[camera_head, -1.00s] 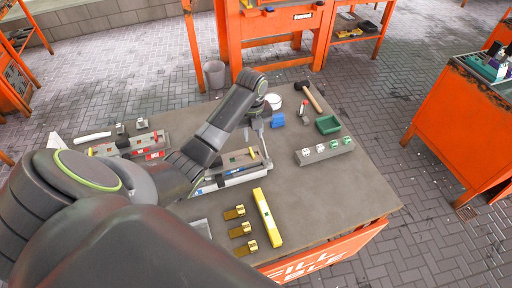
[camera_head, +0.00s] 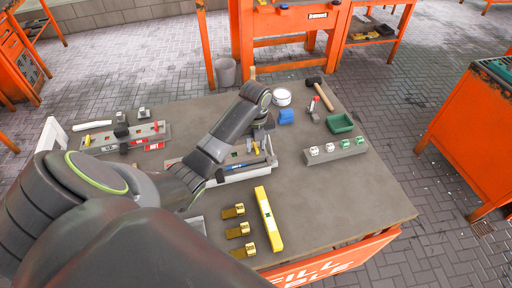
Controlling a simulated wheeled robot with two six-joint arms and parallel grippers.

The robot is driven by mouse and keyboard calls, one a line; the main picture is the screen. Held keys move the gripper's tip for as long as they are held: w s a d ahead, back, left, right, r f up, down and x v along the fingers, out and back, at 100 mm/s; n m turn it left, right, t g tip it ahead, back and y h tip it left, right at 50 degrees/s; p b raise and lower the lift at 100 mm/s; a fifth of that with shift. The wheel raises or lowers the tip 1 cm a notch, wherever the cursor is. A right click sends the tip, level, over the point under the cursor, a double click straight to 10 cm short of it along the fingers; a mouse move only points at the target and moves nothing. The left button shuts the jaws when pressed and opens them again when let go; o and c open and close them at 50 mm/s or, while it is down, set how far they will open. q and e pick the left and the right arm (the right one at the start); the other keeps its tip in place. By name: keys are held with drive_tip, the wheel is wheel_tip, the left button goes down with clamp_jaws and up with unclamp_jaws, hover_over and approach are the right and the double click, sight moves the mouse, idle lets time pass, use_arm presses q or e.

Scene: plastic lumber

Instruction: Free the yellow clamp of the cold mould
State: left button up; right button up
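My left arm reaches in from the left over the workbench (camera_head: 340,205). Its gripper (camera_head: 262,131) is small and dark at the back edge of the middle grey mould (camera_head: 250,172); its fingers are too unclear to tell open from shut. A thin yellow piece (camera_head: 270,146), possibly a clamp handle, stands at this mould's right end, just below the gripper. A blue piece (camera_head: 237,167) lies along its front. Part of the mould is hidden by my arm. A second mould (camera_head: 122,139) at the left has red pieces (camera_head: 153,146) and a small yellow piece (camera_head: 88,140). I cannot tell which mould is cold. My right gripper is not in view.
A yellow level (camera_head: 268,219) and several brass pieces (camera_head: 237,231) lie in front.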

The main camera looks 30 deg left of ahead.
use_arm(q)
clamp_jaws()
drive_tip(key=shift+r+n+p, duration=0.1)
drive_tip(key=shift+n+p, duration=0.3)
drive_tip(key=shift+p, duration=0.1)
drive_tip(key=shift+n+p, duration=0.8)
drive_tip(key=shift+p, duration=0.05)
drive_tip(key=shift+n+p, duration=0.95)
drive_tip(key=shift+n, duration=0.35)
